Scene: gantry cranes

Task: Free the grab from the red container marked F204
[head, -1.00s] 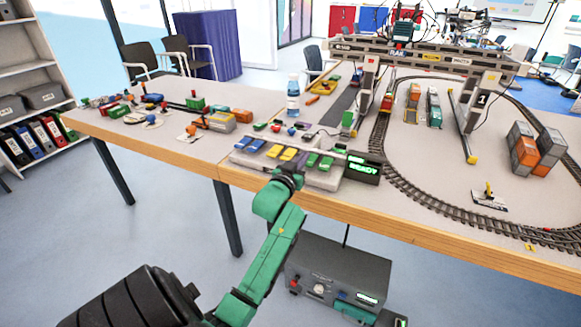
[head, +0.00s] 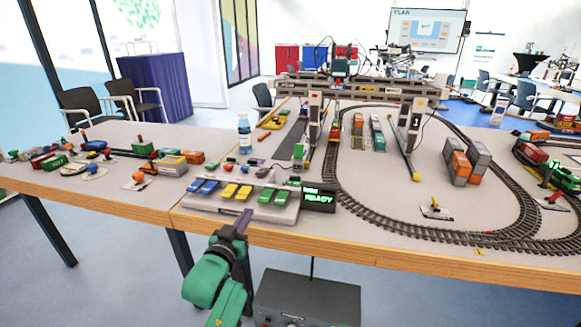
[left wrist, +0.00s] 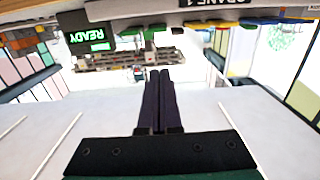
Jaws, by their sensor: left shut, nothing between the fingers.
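My left gripper (head: 243,218) is shut and empty, just in front of the near edge of the control panel (head: 225,206). In the left wrist view its dark fingers (left wrist: 158,100) lie together. The panel has blue, yellow and green paddles in pairs. Its display (head: 319,198) reads READY. The gantry crane (head: 365,90) spans the tracks behind; a dark green-fronted unit (head: 341,69) sits on its beam. A red item (head: 333,132) stands beneath the crane, beside its left leg; I cannot read F204 on it or tell whether a grab is attached. My right gripper is not in view.
A bottle (head: 244,133) stands behind the panel. Orange and grey containers (head: 466,163) stand inside the track loop (head: 400,222). Small parts lie on the left table. The table's wooden front edge (head: 400,258) runs close beside my left gripper.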

